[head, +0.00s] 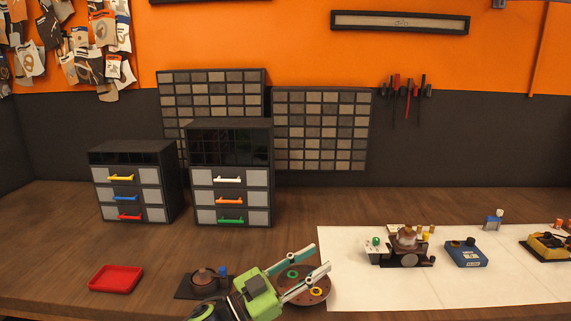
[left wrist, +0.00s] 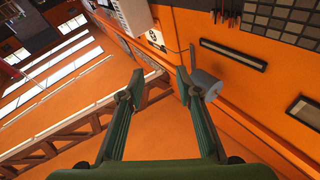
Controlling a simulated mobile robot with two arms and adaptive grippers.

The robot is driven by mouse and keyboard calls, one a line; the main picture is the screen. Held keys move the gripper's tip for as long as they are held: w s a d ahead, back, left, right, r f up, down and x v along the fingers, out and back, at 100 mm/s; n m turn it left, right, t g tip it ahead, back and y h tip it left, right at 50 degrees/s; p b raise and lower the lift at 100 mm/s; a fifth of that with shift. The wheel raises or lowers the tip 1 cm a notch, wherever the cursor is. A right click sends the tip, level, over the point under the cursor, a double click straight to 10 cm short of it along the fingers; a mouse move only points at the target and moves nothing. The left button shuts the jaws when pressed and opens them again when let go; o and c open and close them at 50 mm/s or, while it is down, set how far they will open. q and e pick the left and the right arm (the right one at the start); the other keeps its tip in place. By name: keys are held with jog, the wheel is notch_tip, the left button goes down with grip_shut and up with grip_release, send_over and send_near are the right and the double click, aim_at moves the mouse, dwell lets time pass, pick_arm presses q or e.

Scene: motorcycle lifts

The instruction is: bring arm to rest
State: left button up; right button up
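My left gripper (head: 320,258) reaches in from the bottom of the head view, over the front of the wooden bench. Its two fingers are apart and nothing shows between them. In the left wrist view my left gripper (left wrist: 158,82) is also open and empty, with the orange wall and roof beams beyond it. A brown round tray (head: 309,294) with coloured rings lies partly hidden behind the fingers. My right gripper is in neither view.
A red tray (head: 116,279) and a dark device (head: 203,281) lie left of my gripper. Two drawer cabinets (head: 131,183) (head: 231,172) stand behind. A white mat (head: 350,290) with several devices covers the right side. Bare wood shows between the cabinets and mat.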

pick_arm(q)
jog(key=s+a+f+n+t+y, duration=0.1)
jog(key=s+a+f+n+y, duration=0.3)
jog(key=a+f+n+y, duration=0.4)
jog(key=s+a+f+n+t+y, duration=0.2)
jog(key=s+a+f+n+y, duration=0.2)
jog(key=a+f+y, duration=0.45)
jog(key=s+a+f+g+y, duration=0.1)
jog(key=s+a+f+g, duration=0.25)
jog(key=s, duration=0.65)
jog(key=s+a+f+g, duration=0.3)
jog(key=s+f, duration=0.1)
jog(key=s, duration=0.5)
jog(key=s+a+f+g+y, duration=0.1)
jog(key=s+a+f+g, duration=0.25)
jog(key=s, duration=0.65)
notch_tip(320, 180, down, 30)
jog(key=f+g+b, duration=0.1)
jog(key=b, duration=0.4)
jog(key=s+a+f+b, duration=0.1)
jog(key=s+f+b, duration=0.1)
jog(key=s+f, duration=0.7)
jog(key=s+a+f+g+b, duration=0.1)
jog(key=s+a+f+b, duration=0.1)
jog(key=s+f, duration=0.7)
notch_tip(320, 180, down, 4)
jog(key=shift+s+r+b, duration=0.2)
jog(key=shift+r+b, duration=0.05)
jog(key=shift+b, duration=0.3)
